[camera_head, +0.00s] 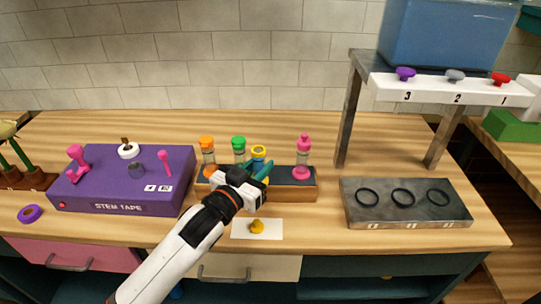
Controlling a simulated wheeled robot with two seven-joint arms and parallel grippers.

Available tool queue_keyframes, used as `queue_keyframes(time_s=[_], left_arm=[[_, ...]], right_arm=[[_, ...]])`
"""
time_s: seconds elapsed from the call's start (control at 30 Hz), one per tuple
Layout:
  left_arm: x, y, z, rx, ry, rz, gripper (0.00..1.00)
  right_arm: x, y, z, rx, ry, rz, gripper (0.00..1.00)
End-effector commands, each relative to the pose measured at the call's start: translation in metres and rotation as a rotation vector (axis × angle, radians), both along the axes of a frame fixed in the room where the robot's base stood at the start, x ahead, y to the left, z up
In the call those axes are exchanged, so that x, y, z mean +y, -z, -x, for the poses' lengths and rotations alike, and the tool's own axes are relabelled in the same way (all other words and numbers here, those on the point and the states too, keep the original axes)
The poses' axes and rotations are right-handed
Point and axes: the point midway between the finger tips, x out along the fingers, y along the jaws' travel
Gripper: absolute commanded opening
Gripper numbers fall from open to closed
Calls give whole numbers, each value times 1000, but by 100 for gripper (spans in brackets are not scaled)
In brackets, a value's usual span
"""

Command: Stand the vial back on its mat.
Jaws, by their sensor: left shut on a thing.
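My left gripper (262,178) reaches in from the bottom and is shut on a vial with a yellow collar (258,151). The vial is in front of or above the dark-topped wooden rack; its lower part is hidden by the gripper, so I cannot tell whether it touches the rack. A white mat (240,232) lies on the table in front of the rack, below the gripper in the picture. A small yellow stopper (257,227) sits on the mat. My right gripper is not in view.
The rack (300,192) holds vials with orange (207,143), green (239,143) and pink (304,141) tops. A purple stem tape box (110,195) stands left. A grey block with three black rings (405,215) and a dispenser stand (440,92) are right. Bare table lies between rack and block.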

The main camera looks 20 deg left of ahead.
Motion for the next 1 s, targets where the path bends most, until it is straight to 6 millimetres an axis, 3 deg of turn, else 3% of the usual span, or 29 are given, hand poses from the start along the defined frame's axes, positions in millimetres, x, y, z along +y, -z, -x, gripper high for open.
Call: queue_keyframes(time_s=[0.43,0.53,0.93,0.97,1.0], left_arm=[[-14,-3,-54,-4,1,1,0],[-13,13,-51,0,1,1,0],[-13,18,-50,-3,1,2,0],[-13,19,-50,0,0,1,32],[-13,18,-50,0,0,1,38]], right_arm=[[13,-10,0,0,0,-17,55],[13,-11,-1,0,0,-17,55],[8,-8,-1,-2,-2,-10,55],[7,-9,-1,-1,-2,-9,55],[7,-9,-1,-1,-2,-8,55]])
